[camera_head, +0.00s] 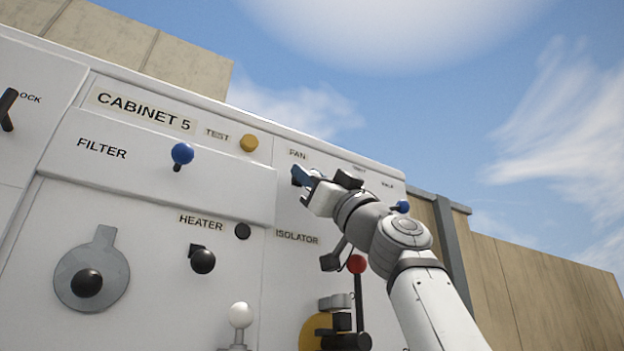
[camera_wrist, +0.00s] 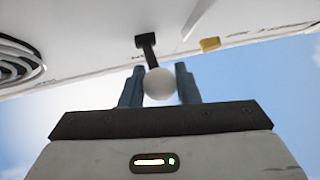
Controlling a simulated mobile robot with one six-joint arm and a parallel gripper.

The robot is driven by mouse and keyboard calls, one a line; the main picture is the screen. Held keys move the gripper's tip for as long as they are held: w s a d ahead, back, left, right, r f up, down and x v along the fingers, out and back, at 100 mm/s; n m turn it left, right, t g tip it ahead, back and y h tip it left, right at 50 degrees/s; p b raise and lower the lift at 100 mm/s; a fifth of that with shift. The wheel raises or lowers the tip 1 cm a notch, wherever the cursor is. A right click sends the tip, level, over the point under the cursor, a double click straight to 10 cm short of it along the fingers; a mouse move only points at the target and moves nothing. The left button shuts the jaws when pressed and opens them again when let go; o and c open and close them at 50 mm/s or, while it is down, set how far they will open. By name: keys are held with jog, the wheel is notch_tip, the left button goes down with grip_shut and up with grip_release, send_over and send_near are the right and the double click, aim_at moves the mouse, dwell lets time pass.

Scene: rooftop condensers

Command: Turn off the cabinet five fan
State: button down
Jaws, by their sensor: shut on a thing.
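Cabinet 5 (camera_head: 60,215) is a white panel with the name plate "CABINET 5" (camera_head: 144,110). The "FAN" label (camera_head: 297,154) is at its upper right. My gripper (camera_head: 303,176) is just below that label and covers most of the switch there. In the wrist view, the fan switch is a black lever with a white ball knob (camera_wrist: 159,84). The ball sits between the two blue-grey fingers of my gripper (camera_wrist: 159,88), which are shut on it. The lever's black base (camera_wrist: 146,41) meets the panel beyond the fingers.
A yellow test button (camera_head: 249,143) is left of my gripper. A blue filter knob (camera_head: 182,154), a black heater knob (camera_head: 203,261) and a red-knobbed isolator lever (camera_head: 357,265) stick out nearby. Another blue knob (camera_head: 403,206) is right of my wrist. Open sky lies above.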

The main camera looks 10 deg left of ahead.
jog(key=shift+w, duration=0.15)
jog(key=c, duration=1.2)
grip_release()
jog(key=shift+w+f, duration=0.1)
jog(key=shift+w, duration=0.05)
jog(key=shift+o, duration=0.3)
jog(key=b+v, duration=0.6)
jog(key=v, duration=0.1)
jog(key=shift+d+b, duration=0.25)
jog(key=shift+b, duration=0.1)
